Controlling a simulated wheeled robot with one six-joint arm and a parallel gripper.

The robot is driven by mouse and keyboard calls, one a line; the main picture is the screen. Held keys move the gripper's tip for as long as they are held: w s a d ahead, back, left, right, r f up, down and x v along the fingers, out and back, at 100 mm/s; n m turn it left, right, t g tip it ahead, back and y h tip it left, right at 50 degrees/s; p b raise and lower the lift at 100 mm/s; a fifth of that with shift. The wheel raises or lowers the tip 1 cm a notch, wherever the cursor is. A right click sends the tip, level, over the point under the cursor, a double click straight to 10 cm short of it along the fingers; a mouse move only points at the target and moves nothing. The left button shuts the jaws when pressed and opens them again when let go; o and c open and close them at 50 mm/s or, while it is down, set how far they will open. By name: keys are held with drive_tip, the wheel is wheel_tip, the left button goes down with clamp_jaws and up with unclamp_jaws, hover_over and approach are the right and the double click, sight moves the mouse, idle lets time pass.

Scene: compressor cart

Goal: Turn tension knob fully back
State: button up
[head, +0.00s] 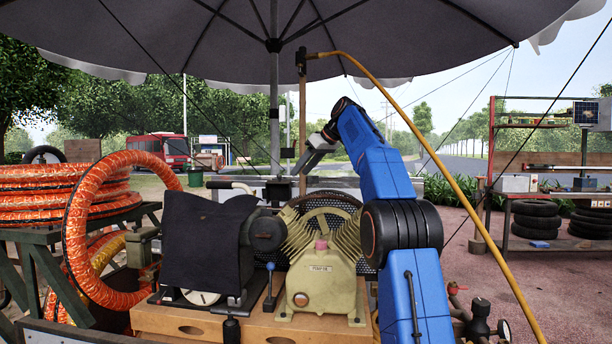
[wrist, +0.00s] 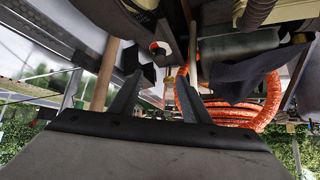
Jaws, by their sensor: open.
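I cannot tell for sure which part is the tension knob. A black knob on a short stem (head: 232,328) shows at the front of the wooden base, below the black cover. A blue-tipped lever (head: 270,267) stands between the cover and the cream compressor (head: 322,275). My gripper (head: 305,160) is raised above and behind the compressor in the head view, its fingers small and partly hard to make out. In the wrist view its two dark fingers (wrist: 160,80) are spread apart with nothing held between them. A small red-rimmed round part (wrist: 155,48) shows beyond the fingertips.
Orange hose coils (head: 90,195) lie on a stand at left; they also show in the wrist view (wrist: 262,112). The umbrella pole (head: 275,120) and a yellow hose (head: 425,145) rise near my arm.

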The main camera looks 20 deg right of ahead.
drive_tip(key=shift+d, duration=0.1)
drive_tip(key=m+h, duration=0.7)
drive_tip(key=m, duration=0.2)
approach(275, 204)
drive_tip(key=shift+t, duration=0.3)
drive_tip(key=x, duration=0.8)
drive_tip(key=shift+w+d+r, duration=0.1)
drive_tip(key=shift+w+d, duration=0.3)
drive_tip(key=shift+w, duration=0.2)
drive_tip(key=c, duration=1)
